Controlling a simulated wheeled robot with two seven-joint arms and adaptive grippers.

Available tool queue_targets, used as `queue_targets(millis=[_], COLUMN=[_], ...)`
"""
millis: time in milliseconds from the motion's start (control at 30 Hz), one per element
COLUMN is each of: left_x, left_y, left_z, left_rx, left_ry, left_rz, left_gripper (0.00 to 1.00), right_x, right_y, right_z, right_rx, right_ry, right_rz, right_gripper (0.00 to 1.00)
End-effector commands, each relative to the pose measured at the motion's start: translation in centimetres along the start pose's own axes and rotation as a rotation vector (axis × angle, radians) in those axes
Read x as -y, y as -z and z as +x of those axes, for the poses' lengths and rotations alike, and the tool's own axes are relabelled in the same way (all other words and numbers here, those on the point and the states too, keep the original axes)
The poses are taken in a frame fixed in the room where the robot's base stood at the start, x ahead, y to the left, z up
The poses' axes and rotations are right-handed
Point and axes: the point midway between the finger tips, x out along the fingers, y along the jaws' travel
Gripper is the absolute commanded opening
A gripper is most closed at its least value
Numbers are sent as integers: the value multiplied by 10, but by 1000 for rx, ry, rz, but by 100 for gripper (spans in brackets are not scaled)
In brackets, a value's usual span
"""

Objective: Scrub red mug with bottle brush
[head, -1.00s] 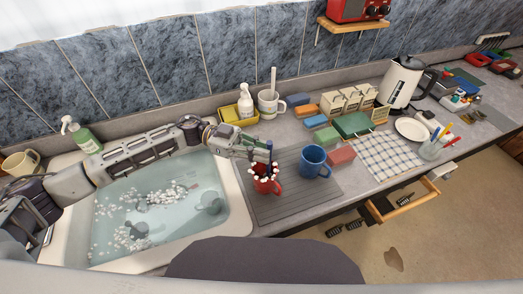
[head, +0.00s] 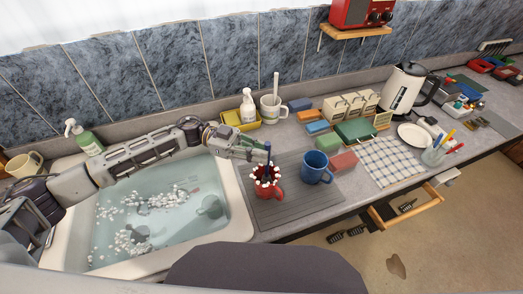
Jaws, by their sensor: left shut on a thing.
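The red mug (head: 269,191) stands upright on the grey ribbed drain mat (head: 312,204), right of the sink. White foam beads lie around its rim and hide most of its inside. My left gripper (head: 264,154) is just above the mug, shut on the bottle brush (head: 267,170). The brush is a dark, roughly upright shape that reaches down into the mug's mouth; its lower end is hidden. My right gripper is not in view.
A blue mug (head: 315,168) stands close to the red mug's right. The sink (head: 236,217) on the left holds water, foam and sunken cups. Behind are a yellow caddy (head: 240,124) with a spray bottle and a pale mug (head: 273,112) with a stick.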

Motion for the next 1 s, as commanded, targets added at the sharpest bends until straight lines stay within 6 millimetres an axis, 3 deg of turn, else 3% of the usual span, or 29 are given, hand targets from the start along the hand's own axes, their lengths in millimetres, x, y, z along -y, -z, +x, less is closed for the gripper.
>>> queue_targets(millis=[533,1000], left_x=[-10,-16], left_y=[0,1], left_z=[-10,-4], left_rx=[1,1], left_ry=[-1,0], left_rz=[-1,-3], left_gripper=[0,0], right_x=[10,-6], right_y=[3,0], right_z=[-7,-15], right_rx=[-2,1], right_ry=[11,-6], right_rz=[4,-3], right_gripper=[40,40])
